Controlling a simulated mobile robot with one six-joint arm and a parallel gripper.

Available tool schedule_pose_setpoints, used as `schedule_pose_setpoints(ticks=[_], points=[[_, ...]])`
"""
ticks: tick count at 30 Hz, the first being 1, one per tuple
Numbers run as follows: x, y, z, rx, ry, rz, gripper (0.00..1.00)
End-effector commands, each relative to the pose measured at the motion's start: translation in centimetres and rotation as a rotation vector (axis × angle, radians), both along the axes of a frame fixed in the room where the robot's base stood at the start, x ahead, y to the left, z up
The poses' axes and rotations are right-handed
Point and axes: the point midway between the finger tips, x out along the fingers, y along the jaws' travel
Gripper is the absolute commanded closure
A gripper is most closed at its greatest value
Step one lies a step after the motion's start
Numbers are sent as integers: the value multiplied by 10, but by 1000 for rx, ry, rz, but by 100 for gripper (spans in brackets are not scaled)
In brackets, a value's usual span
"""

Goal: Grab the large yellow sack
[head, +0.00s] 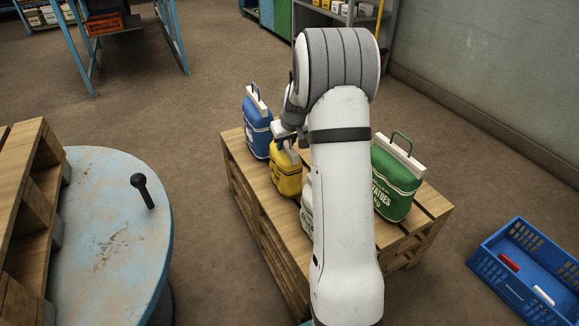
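The yellow sack (285,180) stands upright on a wooden pallet-like platform (267,205), between the blue sack and a white sack. Its right side is partly hidden by my arm, and its top is covered by my gripper. My gripper (287,142) is right at the top of the yellow sack, pointing down. I cannot tell whether the fingers are apart or closed on its top. Only one yellow sack shows, so I cannot compare its size with another.
A blue sack (256,128) with a handle stands behind left. A white sack (306,208) is mostly hidden by my arm. A green sack (397,180) stands at right. A blue crate (493,279) lies on the floor. A round blue table (110,215) is at left.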

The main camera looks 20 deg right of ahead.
Motion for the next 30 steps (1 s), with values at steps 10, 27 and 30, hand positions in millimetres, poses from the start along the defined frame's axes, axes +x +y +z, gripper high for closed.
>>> schedule_pose_setpoints(ticks=[10,27,30], points=[[0,1,-1,1,2,0,100],[-2,1,-4,1,7,3,100],[-2,1,-4,2,8,3,100]])
